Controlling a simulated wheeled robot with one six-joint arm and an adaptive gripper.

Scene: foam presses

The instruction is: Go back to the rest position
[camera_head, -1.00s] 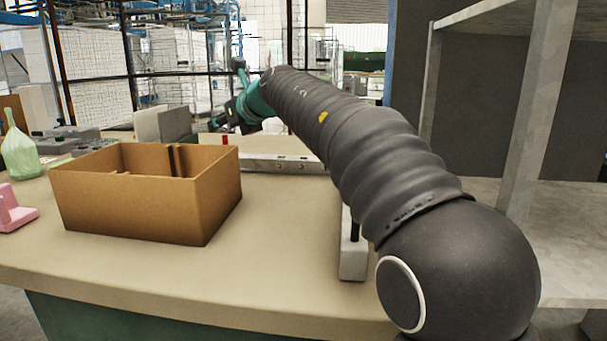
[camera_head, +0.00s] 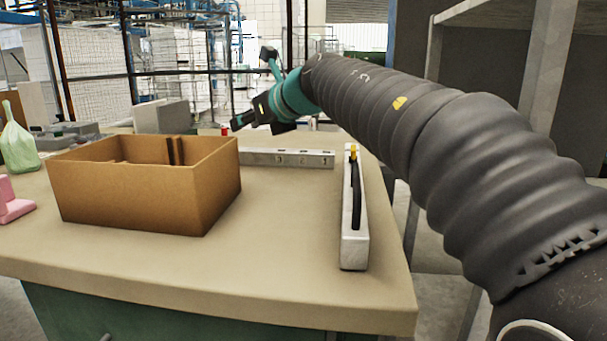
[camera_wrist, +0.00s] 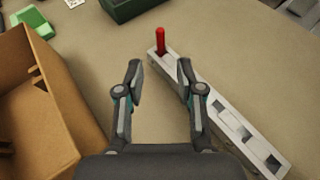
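My gripper (camera_wrist: 160,85) is open and empty in the wrist view, its two fingers apart with bare tabletop between them. In the head view my gripper (camera_head: 240,120) is small and dark at the end of my arm, above the back of the table. A grey metal bar with slots (camera_wrist: 240,128) and a red peg (camera_wrist: 160,40) lies below and right of the fingers. The same bar (camera_head: 290,158) shows behind the box in the head view. The right finger overlaps the bar in the picture; I cannot tell the gap.
An open cardboard box (camera_head: 130,200) stands on the table (camera_head: 270,270); it also shows at the wrist view's left (camera_wrist: 50,110). A second metal bar with a black and yellow part (camera_head: 353,235) lies near the right edge. A green bottle (camera_head: 18,145) and pink piece (camera_head: 12,205) stand left.

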